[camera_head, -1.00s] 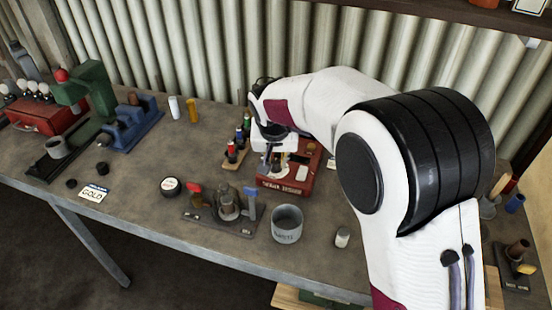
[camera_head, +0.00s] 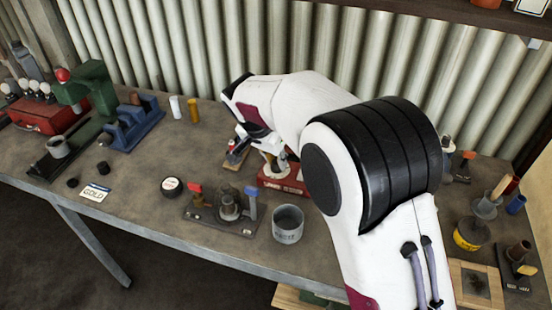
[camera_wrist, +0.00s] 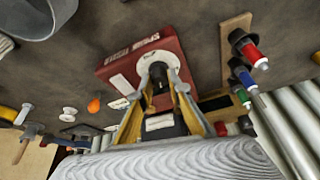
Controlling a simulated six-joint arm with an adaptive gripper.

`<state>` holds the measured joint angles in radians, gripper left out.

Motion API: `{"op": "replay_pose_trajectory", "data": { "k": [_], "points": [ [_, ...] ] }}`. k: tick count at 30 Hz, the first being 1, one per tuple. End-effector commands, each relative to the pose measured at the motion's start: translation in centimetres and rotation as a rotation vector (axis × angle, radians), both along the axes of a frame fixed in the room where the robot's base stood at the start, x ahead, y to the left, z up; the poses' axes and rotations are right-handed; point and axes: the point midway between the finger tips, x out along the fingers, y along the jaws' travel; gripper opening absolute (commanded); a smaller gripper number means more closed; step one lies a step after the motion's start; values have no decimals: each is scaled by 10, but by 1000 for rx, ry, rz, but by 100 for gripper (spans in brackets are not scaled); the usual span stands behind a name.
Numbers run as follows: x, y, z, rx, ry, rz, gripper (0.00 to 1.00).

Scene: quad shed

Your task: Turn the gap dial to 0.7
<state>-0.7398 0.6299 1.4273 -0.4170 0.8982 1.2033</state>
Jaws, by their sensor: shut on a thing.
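The red box (camera_head: 285,181) stands near the back of the bench, partly hidden by my arm. In the wrist view the red box (camera_wrist: 178,45) carries a round white dial face with a dark knob at its centre, the gap dial (camera_wrist: 150,63). My gripper (camera_wrist: 160,82) is shut on the dial's dark knob, one fingertip on each side of it. My gripper also shows in the head view (camera_head: 276,162), reaching down to the box from the upper left. The dial's marks and setting are too small to read.
A wooden rack (camera_wrist: 232,50) with red, blue and green-ended pieces stands close beside the box. A grey metal cup (camera_head: 287,224) and a fixture with red and blue levers (camera_head: 222,212) stand in front. The corrugated wall is close behind.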

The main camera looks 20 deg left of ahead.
Motion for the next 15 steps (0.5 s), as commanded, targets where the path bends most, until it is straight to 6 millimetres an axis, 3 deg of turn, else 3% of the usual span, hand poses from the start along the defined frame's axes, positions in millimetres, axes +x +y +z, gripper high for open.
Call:
{"op": "replay_pose_trajectory", "data": {
  "k": [15],
  "points": [
    [-1,0,-1,-1,4,-66,0]
  ]
}}
